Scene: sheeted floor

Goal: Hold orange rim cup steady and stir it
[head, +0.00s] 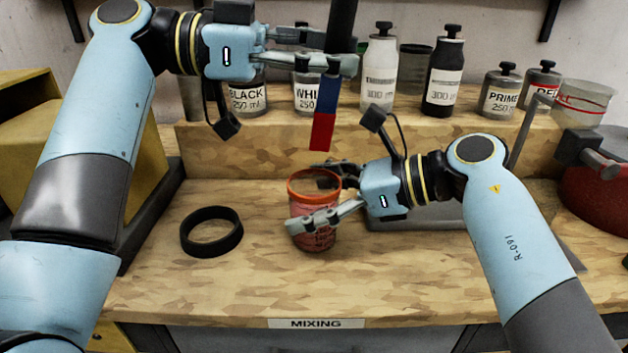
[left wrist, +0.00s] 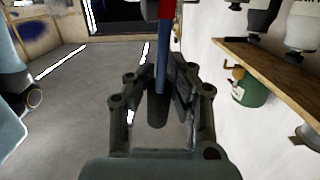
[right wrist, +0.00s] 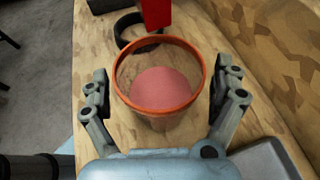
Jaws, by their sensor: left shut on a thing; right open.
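The orange rim cup (head: 312,238) stands upright on the wooden bench. Pink liquid shows inside the cup in the right wrist view (right wrist: 165,92). My right gripper (head: 308,197) has its fingers on either side of the cup; they are open, with gaps beside it in the right wrist view. My left gripper (head: 342,52) is shut on a stirring stick with a black upper part and a blue and red lower end (head: 323,125). The stick hangs nearly upright, its red end above the cup rim and clear of it. The stick also shows between the fingers in the left wrist view (left wrist: 160,80).
A black ring (head: 212,248) lies on the bench left of the cup. A raised wooden shelf behind carries several bottles, including a white one (head: 379,75) and a black one (head: 443,80). A grey tray (head: 420,219) lies behind my right gripper. The bench front is clear.

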